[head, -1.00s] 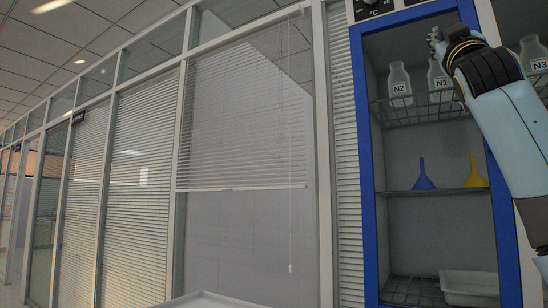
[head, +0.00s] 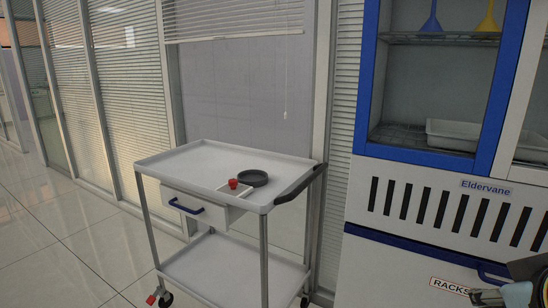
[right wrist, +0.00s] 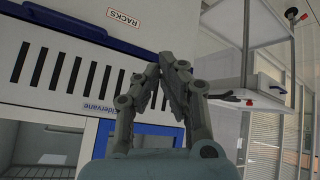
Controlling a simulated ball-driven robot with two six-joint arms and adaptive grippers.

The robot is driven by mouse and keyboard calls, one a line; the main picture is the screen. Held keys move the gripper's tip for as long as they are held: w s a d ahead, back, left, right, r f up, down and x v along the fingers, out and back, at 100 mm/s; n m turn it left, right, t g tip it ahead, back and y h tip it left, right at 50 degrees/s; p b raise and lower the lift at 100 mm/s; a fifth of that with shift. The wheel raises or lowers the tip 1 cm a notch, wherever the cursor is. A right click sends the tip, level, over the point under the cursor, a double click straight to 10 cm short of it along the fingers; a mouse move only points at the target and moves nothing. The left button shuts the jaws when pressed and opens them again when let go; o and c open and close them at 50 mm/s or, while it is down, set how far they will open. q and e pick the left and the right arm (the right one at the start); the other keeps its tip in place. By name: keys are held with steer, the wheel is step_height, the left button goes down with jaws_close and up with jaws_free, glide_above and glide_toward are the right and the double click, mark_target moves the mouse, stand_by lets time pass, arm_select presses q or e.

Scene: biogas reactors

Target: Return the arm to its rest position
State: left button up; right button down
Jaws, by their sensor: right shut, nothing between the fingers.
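My right gripper (right wrist: 152,78) shows in the right wrist view with its fingertips together and nothing between them. It is in front of the blue-framed cabinet, whose label reads "Eldervane", apart from any object. My left gripper is in neither view.
The cabinet holds a blue funnel (head: 431,20), a yellow funnel (head: 488,18) and a white tray (head: 455,134). Floor at left is clear.

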steer(key=s+a+f+g+y, duration=0.1)
steer(key=s+f+g, duration=0.2)
steer(key=s, duration=0.5)
steer(key=s+a+f+g, duration=0.15)
steer(key=s+f, duration=0.25)
steer(key=s, duration=0.4)
step_height(320, 180, down, 24)
steer(key=s+d+g, duration=0.1)
steer(key=d+g, duration=0.1)
steer(key=d, duration=0.1)
steer(key=s+f, duration=1.7)
steer(key=s, duration=0.1)
steer(key=shift+s+d+f+g, duration=0.25)
steer(key=shift+s+d+g, duration=0.1)
steer(key=shift+d+g, duration=0.1)
